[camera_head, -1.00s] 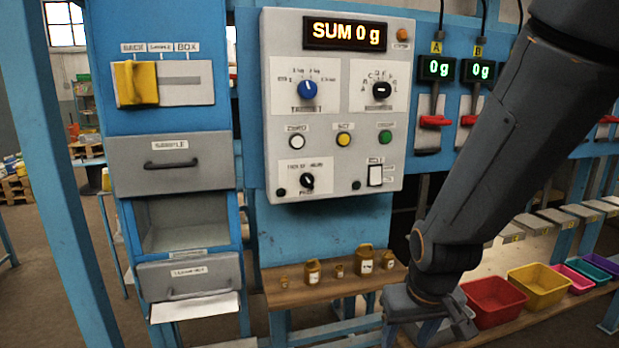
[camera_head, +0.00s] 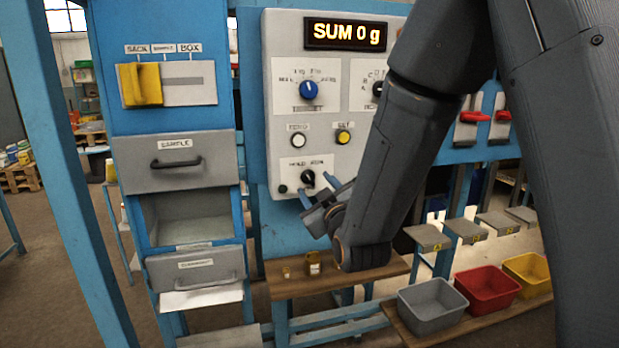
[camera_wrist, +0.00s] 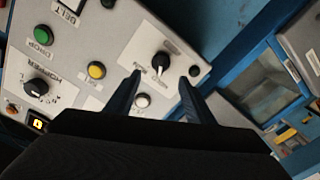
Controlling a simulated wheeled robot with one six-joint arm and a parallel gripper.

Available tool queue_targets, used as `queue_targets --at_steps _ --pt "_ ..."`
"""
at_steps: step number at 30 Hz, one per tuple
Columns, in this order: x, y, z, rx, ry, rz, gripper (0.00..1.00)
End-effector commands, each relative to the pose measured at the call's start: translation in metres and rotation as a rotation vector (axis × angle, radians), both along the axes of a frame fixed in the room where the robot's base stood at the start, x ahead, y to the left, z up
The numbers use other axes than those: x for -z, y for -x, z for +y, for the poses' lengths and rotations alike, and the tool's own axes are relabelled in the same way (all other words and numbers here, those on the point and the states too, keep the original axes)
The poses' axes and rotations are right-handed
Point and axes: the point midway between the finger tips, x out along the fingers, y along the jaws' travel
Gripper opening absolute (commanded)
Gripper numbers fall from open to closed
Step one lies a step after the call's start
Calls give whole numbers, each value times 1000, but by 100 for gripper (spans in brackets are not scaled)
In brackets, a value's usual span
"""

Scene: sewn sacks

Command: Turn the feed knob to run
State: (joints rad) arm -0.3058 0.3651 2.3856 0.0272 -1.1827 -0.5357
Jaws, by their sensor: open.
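The feed knob (camera_head: 308,178) is a small black dial on a white plate low on the grey control panel (camera_head: 284,145). Labels above it appear to read hold at left and run at right; its exact pointer setting is too small to tell. In the wrist view the knob (camera_wrist: 162,61) lies ahead, between the lines of the two fingers. My gripper (camera_head: 320,190) is open and empty, just below and in front of the knob. In the wrist view my gripper (camera_wrist: 160,78) has one fingertip on each side, apparently short of the knob.
A white button (camera_head: 298,141) and a yellow button (camera_head: 343,137) sit above the knob, with a blue dial (camera_head: 309,89) higher up. A wooden shelf (camera_head: 290,289) with small jars is below. My arm hides the panel's right side.

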Motion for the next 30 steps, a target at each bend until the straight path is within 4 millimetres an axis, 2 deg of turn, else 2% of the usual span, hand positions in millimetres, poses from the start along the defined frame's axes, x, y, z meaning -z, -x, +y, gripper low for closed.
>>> queue_targets --at_steps 6,12,23,25,30 --pt "-1 -32 9 0 0 2 49" --pt "0 -54 15 0 -1 3 49" --pt "1 -61 17 1 -1 2 49" --pt "1 -61 17 1 -1 4 42" --pt "1 -61 17 1 -1 4 13"
